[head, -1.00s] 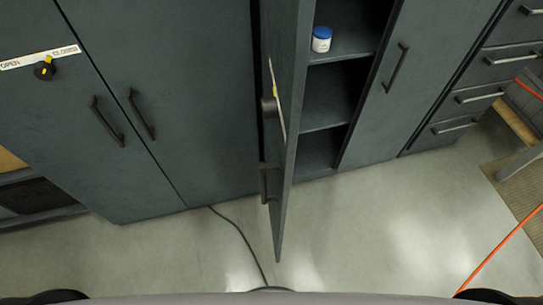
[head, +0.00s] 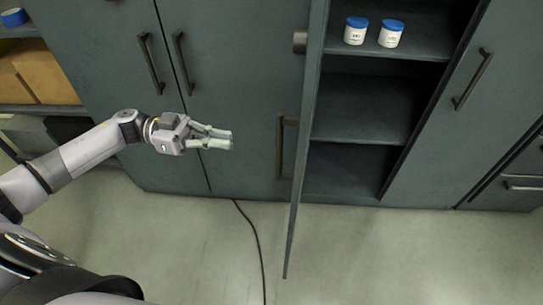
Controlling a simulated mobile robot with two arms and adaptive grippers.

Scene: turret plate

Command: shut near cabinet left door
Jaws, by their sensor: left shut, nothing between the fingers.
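The near cabinet's left door (head: 307,150) stands wide open in the head view, swung out toward me and seen almost edge-on. My right gripper is not in view.
Two white jars with blue lids, a left one (head: 355,31) and a right one (head: 391,34), stand on the upper shelf. A closed door with a handle (head: 472,80) is to the right. A black cable (head: 256,245) lies on the floor. Cardboard boxes (head: 45,72) sit at left.

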